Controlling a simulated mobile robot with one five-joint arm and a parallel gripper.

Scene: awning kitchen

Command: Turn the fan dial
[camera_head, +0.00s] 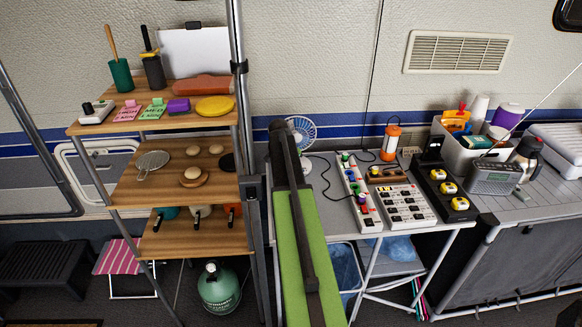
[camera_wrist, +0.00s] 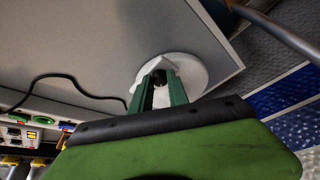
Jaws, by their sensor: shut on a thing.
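The small fan (camera_head: 303,130) with a blue round head stands at the back left of the grey table, partly hidden behind my arm. In the wrist view its round white base (camera_wrist: 197,78) lies near the table's corner. My gripper (camera_wrist: 160,88) has its two green fingers over this base. They are shut on the fan dial (camera_wrist: 159,76), of which only a small part shows between the fingertips. My arm hides the dial and the gripper's tips in the head view.
Power strips (camera_head: 360,196) and a socket block (camera_head: 403,205) lie right of my arm on the table. An orange lantern (camera_head: 391,143) stands behind them. A wooden shelf (camera_head: 125,195) stands close on the left. A black cable (camera_wrist: 70,78) runs across the table to the base.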

